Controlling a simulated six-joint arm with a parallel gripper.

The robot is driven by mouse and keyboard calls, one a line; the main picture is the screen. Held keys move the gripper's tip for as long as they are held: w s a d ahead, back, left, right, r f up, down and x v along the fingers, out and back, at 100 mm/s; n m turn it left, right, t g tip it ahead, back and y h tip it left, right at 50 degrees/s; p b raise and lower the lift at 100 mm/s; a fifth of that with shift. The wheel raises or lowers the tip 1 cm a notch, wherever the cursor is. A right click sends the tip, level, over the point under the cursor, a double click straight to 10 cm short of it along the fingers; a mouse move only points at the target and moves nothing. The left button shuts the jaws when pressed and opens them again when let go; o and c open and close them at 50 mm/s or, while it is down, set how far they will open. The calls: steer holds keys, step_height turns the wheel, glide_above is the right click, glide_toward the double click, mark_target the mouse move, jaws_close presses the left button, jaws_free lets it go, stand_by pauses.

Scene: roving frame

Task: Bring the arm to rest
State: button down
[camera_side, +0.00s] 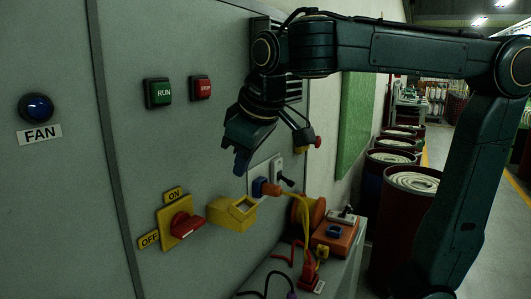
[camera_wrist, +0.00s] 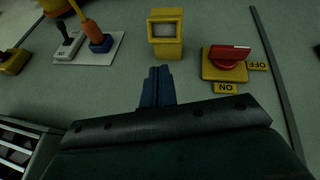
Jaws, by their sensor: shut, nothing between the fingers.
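My gripper (camera_side: 240,160) hangs in front of the grey wall panel, pointing down, in the side view. In the wrist view the fingers of my gripper (camera_wrist: 157,85) are together with nothing between them. They appear near a yellow box (camera_wrist: 165,32) on the panel, and I see no contact. In the side view that yellow box (camera_side: 233,213) is lower than the gripper. My arm reaches in from the right.
The panel carries a red rotary switch (camera_side: 182,225), a green RUN button (camera_side: 158,92), a red STOP button (camera_side: 201,87) and a blue FAN lamp (camera_side: 36,108). An orange-and-blue plug (camera_side: 265,187) sits in a socket. Drums (camera_side: 412,181) stand behind my arm.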

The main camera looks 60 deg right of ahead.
steer(key=s+d+f+m+y, duration=0.1)
steer(key=s+d+f, duration=0.3)
steer(key=s+f, duration=0.7)
steer(key=s+y, duration=0.1)
steer(key=s, duration=0.2)
steer(key=shift+d+m+t, duration=0.2)
steer(key=shift+m+t, duration=0.1)
steer(key=c, duration=1.7)
jaws_free()
steer(key=shift+f, duration=0.1)
steer(key=o, duration=0.8)
steer(key=shift+w+d+m, duration=0.3)
steer(key=shift+d+m, duration=0.05)
steer(key=shift+m, duration=0.05)
steer(key=shift+c, duration=0.2)
steer(key=o, duration=0.9)
steer(key=w+d+m+g, duration=0.1)
steer(key=w+d+m, duration=0.1)
steer(key=d+m, duration=0.1)
steer(key=shift+w, duration=0.15)
steer(key=shift+o, duration=0.2)
steer(key=w+d+f+m+g, duration=0.1)
steer(key=d+f+m+g, duration=0.1)
steer(key=d+m, duration=0.5)
steer(key=w+d+f+m+g, duration=0.2)
steer(key=d+m, duration=0.5)
steer(key=d, duration=0.6)
steer(key=shift+d+f+g, duration=0.2)
steer(key=shift+f+g, duration=0.1)
steer(key=shift+f, duration=0.4)
